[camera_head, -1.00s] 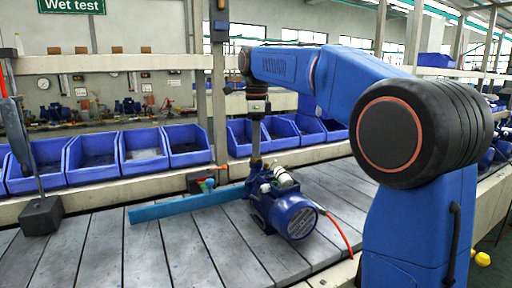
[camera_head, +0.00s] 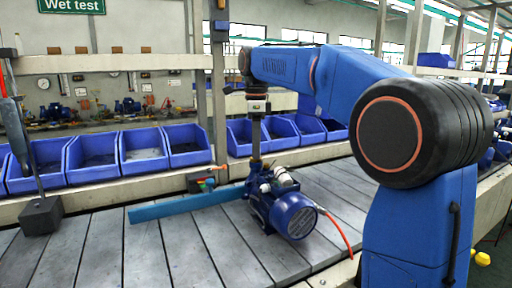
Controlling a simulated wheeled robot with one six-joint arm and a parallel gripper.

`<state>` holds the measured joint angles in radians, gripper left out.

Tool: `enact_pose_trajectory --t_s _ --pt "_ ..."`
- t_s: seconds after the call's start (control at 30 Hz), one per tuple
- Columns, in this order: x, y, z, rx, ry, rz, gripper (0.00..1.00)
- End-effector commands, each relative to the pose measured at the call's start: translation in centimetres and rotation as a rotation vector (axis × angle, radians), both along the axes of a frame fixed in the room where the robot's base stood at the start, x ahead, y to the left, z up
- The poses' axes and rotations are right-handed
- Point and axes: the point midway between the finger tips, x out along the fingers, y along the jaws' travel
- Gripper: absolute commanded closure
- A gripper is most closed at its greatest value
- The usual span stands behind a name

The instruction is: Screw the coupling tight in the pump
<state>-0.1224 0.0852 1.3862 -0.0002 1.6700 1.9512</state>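The blue pump (camera_head: 285,207) sits on the slatted conveyor, with a dark round motor end facing me and a red cable at its right. My blue arm reaches over it from the right. My gripper (camera_head: 256,158) points straight down over the left part of the pump, close to its top. The coupling cannot be made out; the gripper's lower end and the pump's port area are too small to tell apart. Whether the fingers are open or shut does not show.
A flat blue bar (camera_head: 187,205) lies on the conveyor (camera_head: 110,256) left of the pump. Blue bins (camera_head: 143,150) line the shelf behind. A post (camera_head: 219,90) stands just left of my wrist. A dark block (camera_head: 41,215) with a hanging tool is at far left.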

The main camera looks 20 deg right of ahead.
Motion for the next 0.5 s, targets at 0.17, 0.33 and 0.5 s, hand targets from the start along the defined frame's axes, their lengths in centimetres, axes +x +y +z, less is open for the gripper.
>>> enact_pose_trajectory --t_s 0.17,0.33,0.5 --pt "0.00 0.00 0.00 0.000 0.000 0.131 0.67" --pt "0.00 0.00 0.00 0.000 0.000 0.158 0.67" --pt "0.00 0.00 0.00 0.000 0.000 0.158 0.67"
